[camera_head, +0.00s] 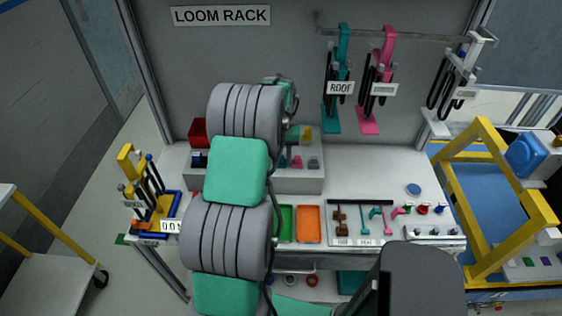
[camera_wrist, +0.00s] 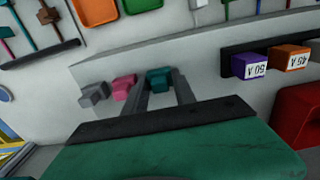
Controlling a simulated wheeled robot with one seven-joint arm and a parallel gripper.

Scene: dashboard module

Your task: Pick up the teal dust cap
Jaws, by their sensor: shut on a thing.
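The teal dust cap (camera_wrist: 159,78) is between the two fingers of my gripper (camera_wrist: 162,88) in the wrist view. The fingers are shut on it near their tips. It stands in line with a pink cap (camera_wrist: 124,86) and a grey cap (camera_wrist: 94,93). I cannot tell whether it still touches the surface under it.
The pink (camera_head: 297,162) and grey (camera_head: 313,163) caps sit on a raised grey step (camera_head: 270,183). Purple (camera_wrist: 249,65) and orange (camera_wrist: 289,58) labelled blocks and a red bin (camera_wrist: 301,118) are close by. Green and orange (camera_head: 310,224) trays lie in front.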

